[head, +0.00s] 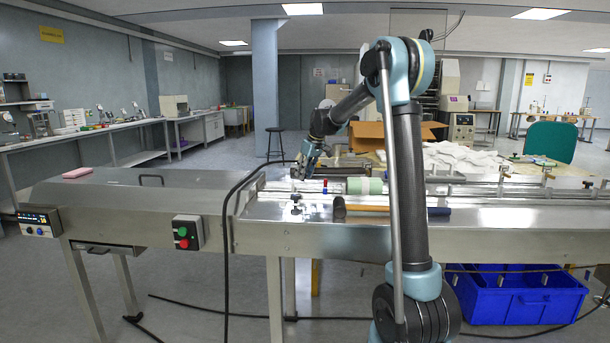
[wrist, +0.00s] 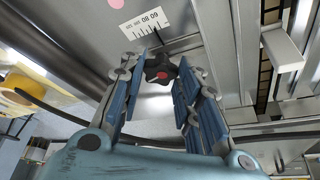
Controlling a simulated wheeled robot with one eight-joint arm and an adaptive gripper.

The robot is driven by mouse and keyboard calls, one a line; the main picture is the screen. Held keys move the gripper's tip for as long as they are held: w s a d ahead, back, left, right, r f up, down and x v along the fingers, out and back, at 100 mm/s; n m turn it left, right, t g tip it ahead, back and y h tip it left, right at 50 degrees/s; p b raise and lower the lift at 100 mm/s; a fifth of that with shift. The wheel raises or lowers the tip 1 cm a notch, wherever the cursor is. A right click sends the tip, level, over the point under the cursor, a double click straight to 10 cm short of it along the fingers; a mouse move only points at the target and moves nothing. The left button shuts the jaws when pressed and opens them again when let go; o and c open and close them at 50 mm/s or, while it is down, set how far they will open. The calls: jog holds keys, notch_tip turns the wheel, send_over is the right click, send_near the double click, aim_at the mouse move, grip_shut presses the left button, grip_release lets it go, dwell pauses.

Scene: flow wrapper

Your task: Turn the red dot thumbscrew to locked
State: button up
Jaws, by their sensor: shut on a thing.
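The red dot thumbscrew (wrist: 161,72) is a dark lobed knob with a red dot on its face, in the upper middle of the wrist view. My gripper (wrist: 160,68) has its blue-padded fingers on both sides of the knob, at the fingertips, and is shut on it. A white scale plate (wrist: 147,22) with printed numbers lies just beyond the knob. In the head view my gripper (head: 303,172) reaches down to the machine's top near its middle. I cannot make out the held knob there.
A dark knob on a post (head: 296,198) stands near the machine's front edge. A pale green roll (head: 364,186) and a wooden-handled tool (head: 375,208) lie right of my gripper. A black cable (head: 226,240) hangs over the front. A blue crate (head: 520,305) stands on the floor.

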jog(key=m, duration=0.2)
jog(key=m+t+h, duration=0.1)
jog(key=m, duration=0.2)
jog(key=shift+a+r+m+h, duration=0.1)
jog(key=shift+a+m+h, duration=0.2)
jog(key=shift+h, duration=0.1)
jog(key=m, duration=0.1)
jog(key=m+h, duration=0.1)
jog(key=m, duration=0.1)
jog(key=m+h, duration=0.1)
jog(key=m, duration=0.1)
jog(key=shift+a+t, duration=0.25)
jog(key=shift+t, duration=0.15)
jog(key=m, duration=0.2)
jog(key=m+h, duration=0.1)
jog(key=m, duration=0.1)
jog(key=m+h, duration=0.1)
jog(key=shift+a+m+g, duration=0.25)
jog(key=shift+m+g, duration=0.15)
jog(key=shift+w+a+m+g+h, duration=0.1)
jog(key=shift+m+g+h, duration=0.2)
jog(key=shift+m, duration=0.8)
jog(key=shift+w+a+m+g+h, duration=0.1)
jog(key=shift+m+g+h, duration=0.2)
jog(key=shift+m, duration=0.8)
jog(key=o, duration=1.1)
jog(key=shift+c, duration=0.2)
jog(key=shift+s, duration=0.1)
